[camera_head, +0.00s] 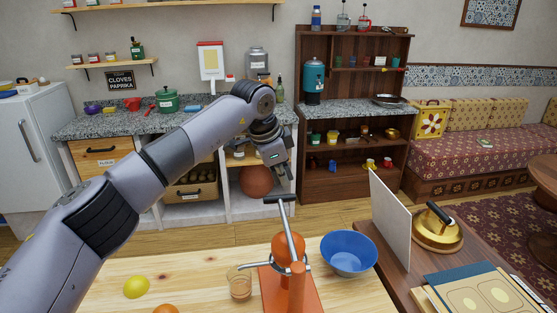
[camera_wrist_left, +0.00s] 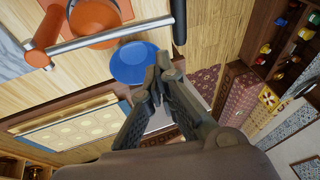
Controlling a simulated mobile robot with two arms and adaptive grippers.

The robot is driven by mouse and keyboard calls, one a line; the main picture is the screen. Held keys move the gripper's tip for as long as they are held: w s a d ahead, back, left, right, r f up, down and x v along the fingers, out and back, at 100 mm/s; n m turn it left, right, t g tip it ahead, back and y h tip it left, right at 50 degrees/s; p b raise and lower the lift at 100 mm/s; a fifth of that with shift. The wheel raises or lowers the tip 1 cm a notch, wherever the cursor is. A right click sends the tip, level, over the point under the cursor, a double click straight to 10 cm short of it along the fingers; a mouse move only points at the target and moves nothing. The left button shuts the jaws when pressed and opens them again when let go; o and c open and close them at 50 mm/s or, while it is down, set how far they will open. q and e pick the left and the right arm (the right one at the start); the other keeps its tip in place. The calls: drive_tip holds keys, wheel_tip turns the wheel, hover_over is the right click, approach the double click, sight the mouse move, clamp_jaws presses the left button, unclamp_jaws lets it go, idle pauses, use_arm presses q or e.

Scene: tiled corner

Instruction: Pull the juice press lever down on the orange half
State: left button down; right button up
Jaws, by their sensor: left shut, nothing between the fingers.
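The orange juice press (camera_head: 297,285) stands on the wooden table at the bottom middle of the head view. Its grey lever (camera_head: 291,232) points up, tilted, with a black handle (camera_head: 279,199) at the top. In the wrist view the lever (camera_wrist_left: 110,36) runs across the top left to its black handle (camera_wrist_left: 179,22). A rounded orange part (camera_head: 289,248) shows behind the lever; I cannot tell whether it is the orange half or part of the press. My left gripper (camera_head: 288,174) is shut and empty, just above the handle in the head picture. My left fingertips (camera_wrist_left: 157,78) show beside the blue bowl in the wrist picture.
A blue bowl (camera_head: 348,254) stands right of the press and a small glass (camera_head: 239,284) left of it. A lemon (camera_head: 136,287) and an orange fruit (camera_head: 166,309) lie farther left. An upright board (camera_head: 390,218) edges the side table on the right.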

use_arm(q)
drive_tip(key=p, duration=0.3)
hover_over(284, 199)
drive_tip(key=s, duration=0.2)
wheel_tip(284, 199, down, 6)
drive_tip(key=shift+w+f, duration=0.4)
drive_tip(key=shift+f, duration=0.2)
use_arm(e)
drive_tip(key=r, duration=0.2)
drive_tip(key=w+r, duration=0.1)
drive_tip(key=r, duration=0.1)
drive_tip(key=shift+w+a, duration=0.15)
drive_tip(key=shift+w, duration=0.05)
use_arm(q)
drive_tip(key=f+b, duration=0.3)
drive_tip(key=shift+w, duration=0.25)
drive_tip(key=shift+r, duration=0.1)
use_arm(e)
wheel_tip(284, 199, down, 3)
drive_tip(key=shift+s+f, duration=0.1)
drive_tip(key=shift+f, duration=0.05)
use_arm(q)
drive_tip(key=shift+w, duration=0.1)
